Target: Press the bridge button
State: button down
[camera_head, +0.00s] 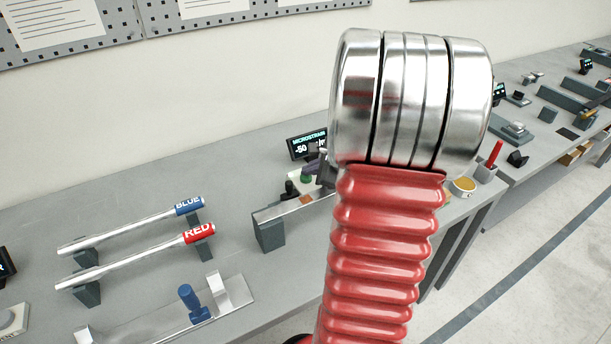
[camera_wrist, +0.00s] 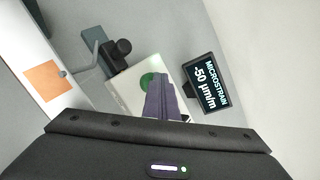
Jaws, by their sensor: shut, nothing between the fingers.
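The bridge box is a small white box (camera_wrist: 127,92) with a green button (camera_wrist: 147,80) on top and a black knob (camera_wrist: 122,48) by its edge. In the head view the green button (camera_head: 307,179) shows beside my dark gripper (camera_head: 319,168). In the wrist view my gripper (camera_wrist: 158,78) is shut and empty. Its fingertips overlap the right part of the button, and I cannot tell whether they touch it. The display (camera_wrist: 207,86) beside the box reads MICROSTRAIN -50 µm/m; it also shows in the head view (camera_head: 308,145).
A metal bar with an orange patch (camera_wrist: 44,80) lies left of the box in the wrist view. Blue (camera_head: 188,205) and red (camera_head: 199,232) labelled rods rest on supports at left. A blue-handled fixture (camera_head: 190,302) stands in front. My arm hides the bench's middle.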

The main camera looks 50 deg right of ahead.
aim_at(309, 178)
jog(key=shift+r, duration=3.05)
jog(key=a+r+n+g+y, duration=0.1)
jog(key=a+r+n, duration=0.1)
jog(key=a+n, duration=0.65)
jog(key=a+r+n+g+y, duration=0.1)
jog(key=a+r+n+y, duration=0.2)
jog(key=a, duration=1.1)
jog(key=s+a+r+n+g+h, duration=0.1)
jog(key=s+a+n+h, duration=0.2)
jog(key=s+a+n, duration=1)
jog(key=a+n, duration=0.2)
jog(key=n, duration=0.1)
jog(key=shift+r+n+g, duration=0.25)
jog(key=shift+n+g, duration=0.05)
jog(key=shift+n, duration=0.05)
